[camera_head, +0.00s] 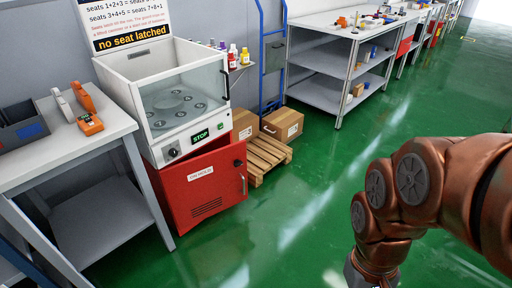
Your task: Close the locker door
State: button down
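The red locker door (208,190) is in the left half of the head view, below the white machine. It has a white label, vent slots low down, a black knob and a handle near its right edge. Its top edge seems to stand out a little from the machine front, but how far it is open I cannot tell. My copper-coloured arm reaches in from the right, well apart from the door, with green floor between. My gripper's fingers are below the lower edge of the picture and not visible.
The white machine (154,67) has a clear window and a STOP display. A grey workbench (109,130) stands left of the door. A wooden pallet (262,165) with cardboard boxes (283,125) is at its right. Open green floor (290,220) lies in front.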

aim_at(197, 189)
jog(key=u, duration=0.3)
jog(key=i, duration=0.7)
jog(key=u, duration=0.9)
jog(key=i, duration=0.35)
jog(key=u, duration=0.35)
